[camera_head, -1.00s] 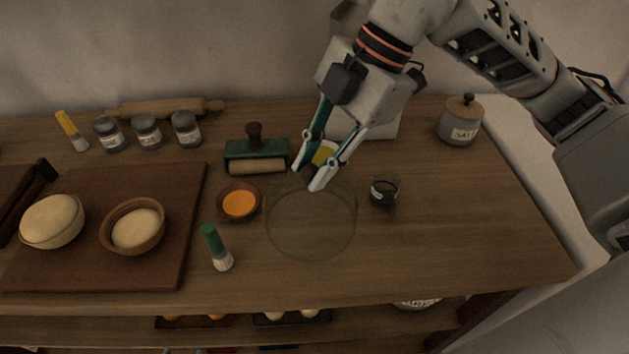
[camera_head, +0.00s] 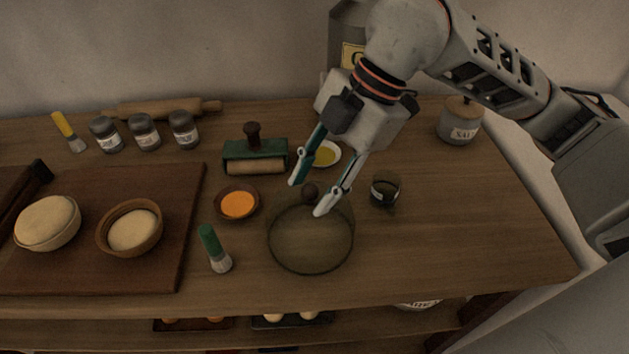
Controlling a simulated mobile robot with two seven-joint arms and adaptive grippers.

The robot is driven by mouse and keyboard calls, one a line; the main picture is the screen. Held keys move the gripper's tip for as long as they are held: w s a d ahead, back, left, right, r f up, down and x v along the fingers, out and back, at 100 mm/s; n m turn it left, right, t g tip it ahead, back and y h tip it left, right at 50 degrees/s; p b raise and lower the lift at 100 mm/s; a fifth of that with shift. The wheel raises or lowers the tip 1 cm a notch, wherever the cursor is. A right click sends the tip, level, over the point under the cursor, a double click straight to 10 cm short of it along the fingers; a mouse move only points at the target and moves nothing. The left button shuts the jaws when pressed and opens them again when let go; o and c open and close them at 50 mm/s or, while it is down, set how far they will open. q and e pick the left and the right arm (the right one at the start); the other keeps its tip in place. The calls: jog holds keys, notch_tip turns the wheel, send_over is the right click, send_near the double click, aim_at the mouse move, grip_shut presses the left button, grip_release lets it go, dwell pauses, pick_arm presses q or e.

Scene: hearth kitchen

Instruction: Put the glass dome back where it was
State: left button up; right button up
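The clear glass dome (camera_head: 311,246) stands on the bare wooden table right of the centre, its round rim on the wood. Its dark round knob (camera_head: 310,192) shows between the fingers of my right gripper (camera_head: 308,197). That gripper is open, one fingertip to each side of the knob, with visible gaps. Nothing shows inside the dome. My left gripper is not in view.
Close around the dome are an orange-filled bowl (camera_head: 238,205), a green-handled brush (camera_head: 215,250), a small dark glass (camera_head: 385,190), a yellow-filled dish (camera_head: 327,155) and a green roller (camera_head: 256,158). The table (camera_head: 470,220) is clear to the right.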

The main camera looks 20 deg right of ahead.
jog(key=p+v, duration=0.1)
jog(key=v, duration=1.1)
jog(key=shift+r, duration=0.15)
